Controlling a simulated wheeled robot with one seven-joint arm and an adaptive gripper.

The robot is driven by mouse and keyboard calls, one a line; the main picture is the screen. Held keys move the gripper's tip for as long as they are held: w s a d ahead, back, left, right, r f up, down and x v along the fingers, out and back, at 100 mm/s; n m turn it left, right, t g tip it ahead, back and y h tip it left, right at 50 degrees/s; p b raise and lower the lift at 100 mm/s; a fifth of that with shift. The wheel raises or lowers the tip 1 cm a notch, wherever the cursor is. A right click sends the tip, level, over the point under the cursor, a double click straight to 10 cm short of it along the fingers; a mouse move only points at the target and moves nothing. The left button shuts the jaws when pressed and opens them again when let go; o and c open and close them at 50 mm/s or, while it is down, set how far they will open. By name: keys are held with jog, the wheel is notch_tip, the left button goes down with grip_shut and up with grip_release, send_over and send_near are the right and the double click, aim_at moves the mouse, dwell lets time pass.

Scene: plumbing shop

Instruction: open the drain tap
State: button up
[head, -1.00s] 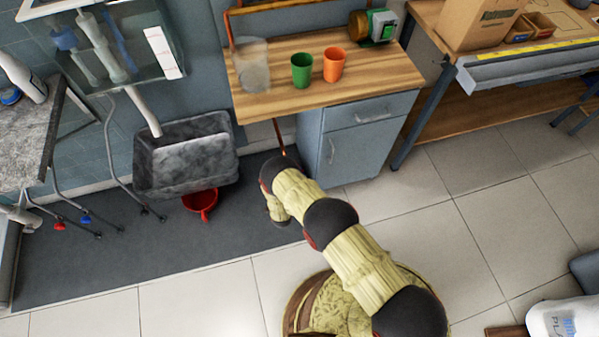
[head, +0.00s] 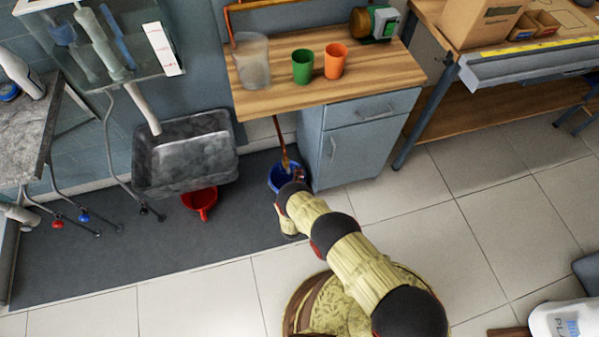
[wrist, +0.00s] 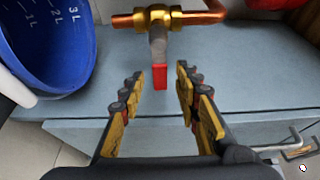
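The drain tap (wrist: 155,18) is a brass valve on a copper pipe at the top of the wrist view. Its grey lever (wrist: 158,45) ends in a red grip (wrist: 160,77) and points toward me, down the picture. My gripper (wrist: 159,88) is open, with one finger left and one right of the red grip. I see a gap on both sides, so neither finger seems to touch it. In the head view my gripper is mostly hidden by the arm, by the blue bucket (head: 278,178). The tap is too small to make out clearly there.
The blue bucket with litre marks (wrist: 40,45) is close left of my gripper in the wrist view. The grey-blue cabinet (head: 330,150) stands right of the pipe (head: 279,138). A worktop (head: 290,95) with cups is above. A red container (head: 200,200) is left.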

jog(key=shift+w+d, duration=0.15)
jog(key=shift+w, duration=0.95)
jog(key=shift+c, duration=1.2)
grip_shut()
